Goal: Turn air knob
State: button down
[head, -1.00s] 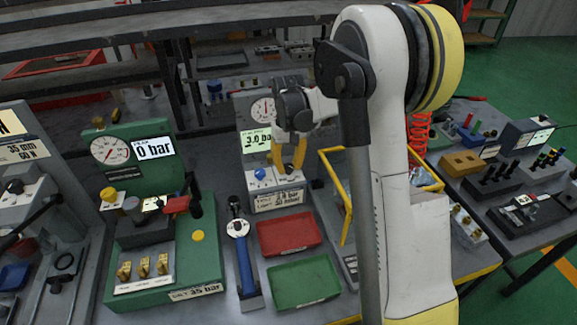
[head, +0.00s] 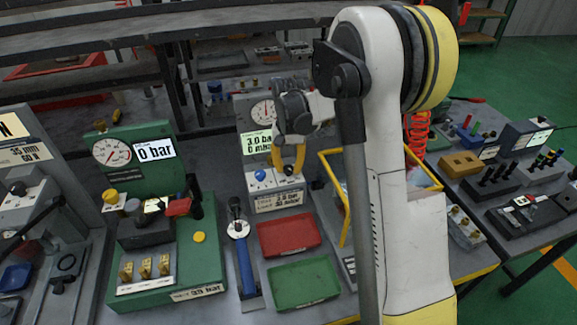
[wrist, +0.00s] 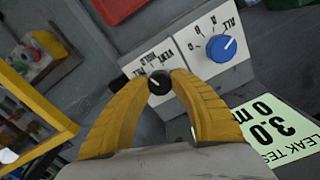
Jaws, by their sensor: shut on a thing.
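The leak-test box (head: 279,199) stands on the bench with two knobs on its sloped panel. In the wrist view, a small black knob (wrist: 159,83) with a light pointer line sits between the yellow fingertips of my gripper (wrist: 159,79), which is shut on it from both sides. The knob stays on its panel, beside labels that are partly covered. A larger blue knob (wrist: 222,48) with a white mark is to the right, clear of the fingers. In the head view, my gripper (head: 288,169) reaches down to the panel, right of the blue knob (head: 260,174).
A green lit display (wrist: 266,127) reads 3.0 beside the panel. A yellow frame (head: 347,198) stands close on the right. Red (head: 289,236) and green (head: 303,283) trays lie in front. A green gauge station (head: 150,205) is at left.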

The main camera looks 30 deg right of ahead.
aim_at(288, 167)
jog(key=shift+m, duration=1.6)
jog(key=c, duration=1.1)
grip_release()
jog(key=shift+o, duration=0.2)
notch_tip(288, 167, up, 12)
